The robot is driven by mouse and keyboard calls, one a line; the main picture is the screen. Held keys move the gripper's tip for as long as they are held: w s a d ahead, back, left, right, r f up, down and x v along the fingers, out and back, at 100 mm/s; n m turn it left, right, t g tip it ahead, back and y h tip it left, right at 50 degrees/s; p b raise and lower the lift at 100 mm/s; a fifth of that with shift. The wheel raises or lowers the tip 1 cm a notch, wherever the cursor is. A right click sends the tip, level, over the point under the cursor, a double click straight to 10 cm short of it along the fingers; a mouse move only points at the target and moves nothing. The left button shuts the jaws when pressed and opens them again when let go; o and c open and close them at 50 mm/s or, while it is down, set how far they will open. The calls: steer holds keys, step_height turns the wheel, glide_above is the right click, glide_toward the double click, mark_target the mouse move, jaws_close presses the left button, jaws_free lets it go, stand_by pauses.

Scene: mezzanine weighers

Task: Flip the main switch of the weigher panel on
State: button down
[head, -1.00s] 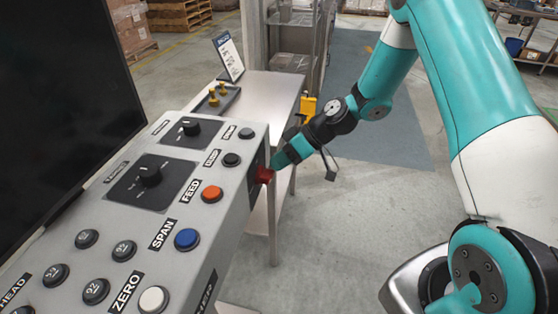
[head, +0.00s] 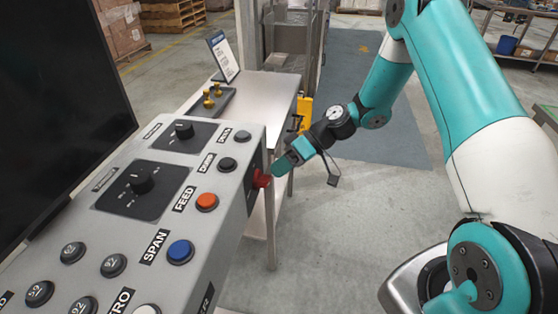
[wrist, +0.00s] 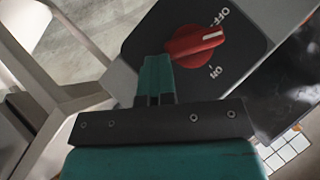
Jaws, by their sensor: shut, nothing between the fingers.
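The weigher panel (head: 225,180) is a grey box on the left in the head view. Its red rotary main switch (head: 261,179) sits on the side face toward my arm. In the wrist view the red switch (wrist: 194,45) is on a dark plate, with OFF at upper right and ON at lower right. Its white mark points right, between the two labels and somewhat nearer OFF. My gripper (head: 284,165) is shut and empty, close beside the switch. Its teal fingers (wrist: 156,72) show just left of and below the knob. I cannot tell whether they touch it.
The panel top carries black knobs, an orange FEED button (head: 207,202), a blue SPAN button (head: 180,251) and several black buttons. A dark screen (head: 60,100) stands at left. A metal table (head: 270,95) with a sign and brass weights stands behind. The floor at right is open.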

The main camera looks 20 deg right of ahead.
steer(key=shift+a+m+g+y, duration=0.3)
steer(key=shift+a+g+y, duration=0.1)
steer(key=shift+y, duration=0.1)
stand_by(1.1)
steer(key=a+r+v, duration=0.1)
steer(key=r+v, duration=0.1)
steer(key=v, duration=1.1)
steer(key=shift+w+a+r, duration=0.2)
steer(key=shift+w+r, duration=0.15)
steer(key=shift+r, duration=0.05)
steer(key=shift+a+r, duration=0.1)
